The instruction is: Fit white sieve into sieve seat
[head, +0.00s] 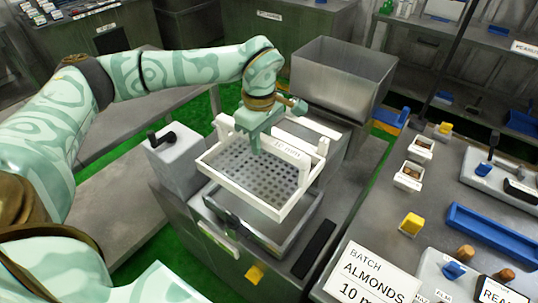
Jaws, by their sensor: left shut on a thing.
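The white sieve (208,158) is a rectangular tray with a perforated floor and a raised white handle bar marked with what looks like "10 mm". My left gripper (256,146) reaches down over it from behind and is shut on it near the handle; the exact contact is partly hidden. The sieve seat (287,240) is a dark metal rectangular frame in the grey machine, directly below and slightly toward the front of the sieve. The sieve appears to be held above the seat, slightly tilted or turned against it. My right gripper is not in view.
A grey hopper bin (341,77) stands behind the sieve. A grey box with a black knob (174,160) is at its left. On the right, a table carries a batch card (367,280) reading almonds 10 mm, small sample boxes (409,176) and a blue tray (492,232).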

